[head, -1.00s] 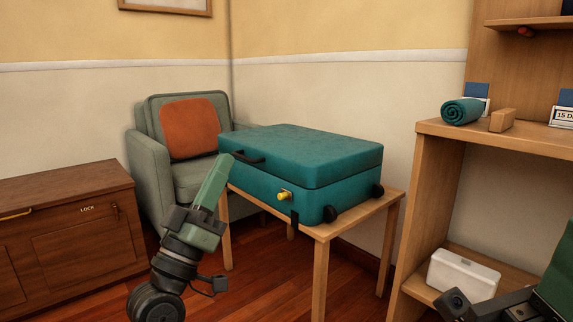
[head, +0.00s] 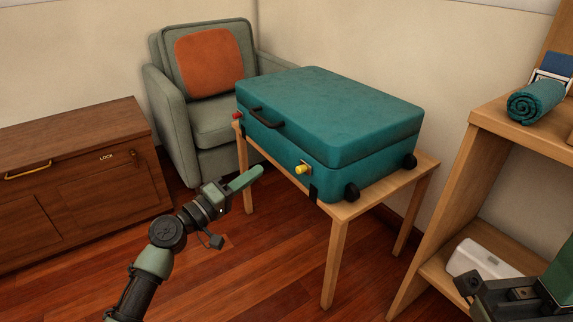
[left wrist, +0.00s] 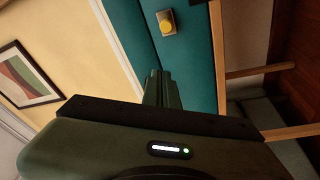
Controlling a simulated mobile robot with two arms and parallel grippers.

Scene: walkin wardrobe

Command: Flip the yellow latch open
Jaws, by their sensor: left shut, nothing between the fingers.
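The teal suitcase (head: 330,115) lies closed and flat on a small wooden table (head: 340,222). The yellow latch (head: 303,168) is a small knob on a plate on its front face, right of the dark handle (head: 267,117). It also shows in the left wrist view (left wrist: 168,21), beyond my fingertips. My left gripper (head: 257,173) has its green fingers shut and empty. It points right, towards the suitcase front, to the left of the latch and apart from it. Part of my right arm (head: 515,292) shows at the lower right; its fingertips cannot be made out.
A red part (head: 237,116) shows at the suitcase's left end. A grey armchair (head: 165,95) with an orange cushion (head: 209,60) stands behind. A wooden chest (head: 70,180) is at left. A shelf unit (head: 460,180) with a rolled teal towel (head: 535,101) stands at right. Open floor lies in front.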

